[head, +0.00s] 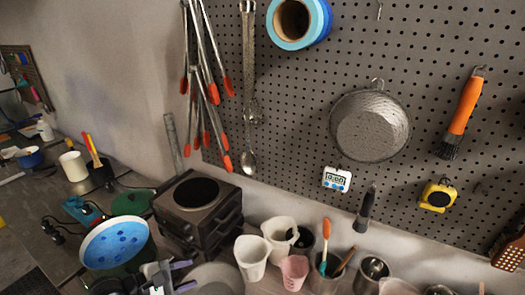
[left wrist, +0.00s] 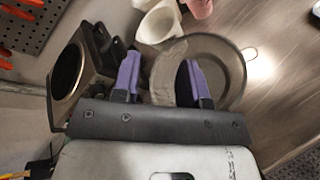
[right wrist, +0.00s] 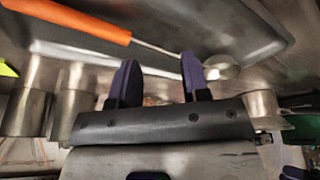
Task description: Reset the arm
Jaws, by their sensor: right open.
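My left gripper (head: 176,277) is low in the head view, just in front of the dark box-shaped burner. In the left wrist view its two purple fingers (left wrist: 160,76) stand apart with nothing gripped between them, over a round grey dish (left wrist: 226,68). My right gripper does not show in the head view. In the right wrist view its purple fingers (right wrist: 157,75) are apart and empty, facing a metal tray (right wrist: 255,30). An orange-handled tool (right wrist: 70,18) crosses the upper left there, beyond the fingers.
The burner (head: 197,205) stands close to the left gripper. White cups (head: 251,256), a pink cup (head: 294,271) and metal containers (head: 371,272) crowd the right. Metal cylinders (right wrist: 72,108) stand left of the right gripper.

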